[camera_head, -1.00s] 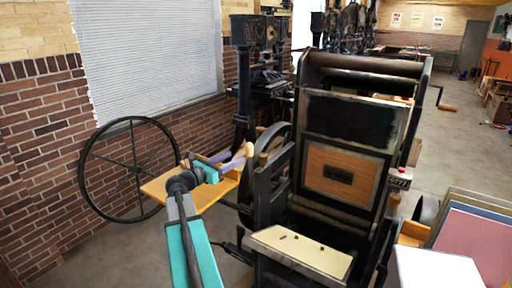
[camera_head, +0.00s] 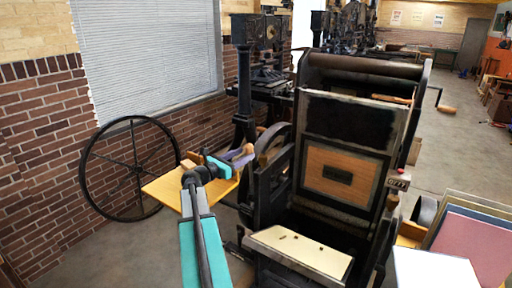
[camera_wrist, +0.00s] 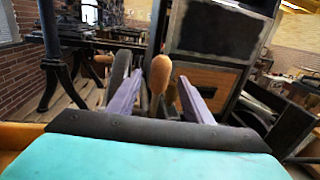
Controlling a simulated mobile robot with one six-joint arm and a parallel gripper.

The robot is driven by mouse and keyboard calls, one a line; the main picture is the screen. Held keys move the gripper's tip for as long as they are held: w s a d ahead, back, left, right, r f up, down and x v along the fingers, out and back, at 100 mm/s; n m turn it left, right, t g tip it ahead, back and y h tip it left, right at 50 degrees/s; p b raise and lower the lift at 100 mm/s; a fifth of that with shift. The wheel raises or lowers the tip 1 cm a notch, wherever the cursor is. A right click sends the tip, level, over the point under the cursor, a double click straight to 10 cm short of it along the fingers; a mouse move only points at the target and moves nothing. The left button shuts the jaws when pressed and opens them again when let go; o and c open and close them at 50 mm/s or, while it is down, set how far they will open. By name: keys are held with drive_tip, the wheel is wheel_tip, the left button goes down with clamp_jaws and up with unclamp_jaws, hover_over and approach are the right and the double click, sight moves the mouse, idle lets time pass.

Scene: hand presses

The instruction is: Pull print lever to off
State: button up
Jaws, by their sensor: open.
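A lever with a rounded wooden handle (camera_wrist: 160,72) stands at the left side of the black press (camera_head: 345,130). I take it to be the print lever. In the wrist view the handle rises between the two purple fingers of my gripper (camera_wrist: 160,84). The fingers are apart, and a gap shows beside the handle. In the head view my gripper (camera_head: 241,157) is beside the press's left side, and the handle is hard to make out there.
A wooden board (camera_head: 165,190) lies beneath my gripper's wrist. A large spoked wheel (camera_head: 130,168) stands by the brick wall at left. A pale board (camera_head: 300,254) is at the press's front. Framed panels (camera_head: 480,245) lean at right. Another press (camera_head: 258,75) stands behind.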

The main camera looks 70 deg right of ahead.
drive_tip(key=p+x, duration=0.2)
drive_tip(key=x, duration=0.6)
drive_tip(key=shift+d+p, duration=0.15)
drive_tip(key=shift+p, duration=0.2)
clamp_jaws()
